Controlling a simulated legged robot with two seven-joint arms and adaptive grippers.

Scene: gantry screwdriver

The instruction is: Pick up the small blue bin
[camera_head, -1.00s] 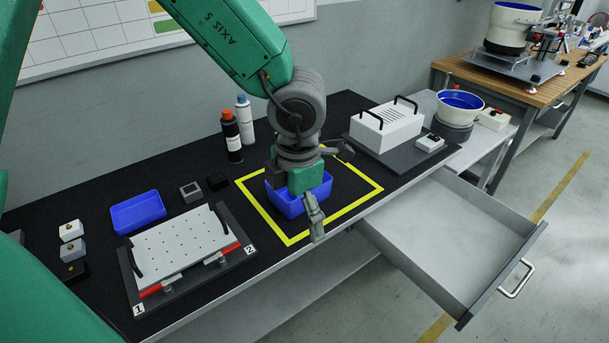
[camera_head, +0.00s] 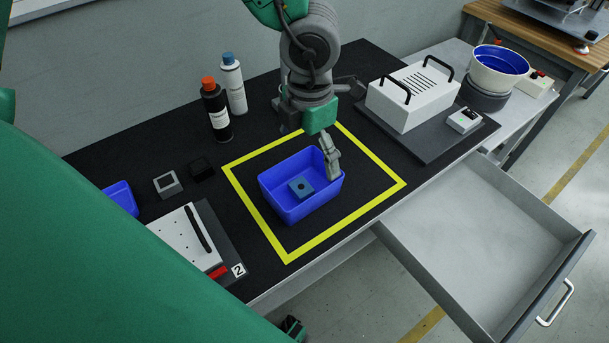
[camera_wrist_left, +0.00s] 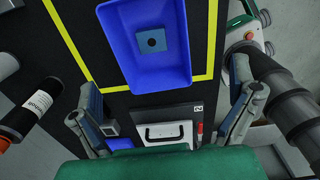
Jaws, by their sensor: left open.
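A small blue bin (camera_head: 290,212) stands upright inside the yellow square on the black bench mat. A blue-grey block with a dark hole (camera_head: 300,187) lies in it. My left gripper (camera_head: 338,125) is open at the bin's far right rim, with one finger overlapping the rim; I cannot tell if they touch. In the left wrist view the bin (camera_wrist_left: 150,75) lies beyond the open, empty fingers (camera_wrist_left: 168,112). A second blue bin (camera_head: 121,197) is partly hidden at the left by my green arm.
Two bottles, one orange-capped (camera_head: 217,112) and one blue-capped (camera_head: 233,84), stand behind the square. A white box with black handles (camera_head: 412,97) is to the right. A perforated white plate (camera_head: 186,238) is at left. An open drawer (camera_head: 480,240) juts out in front.

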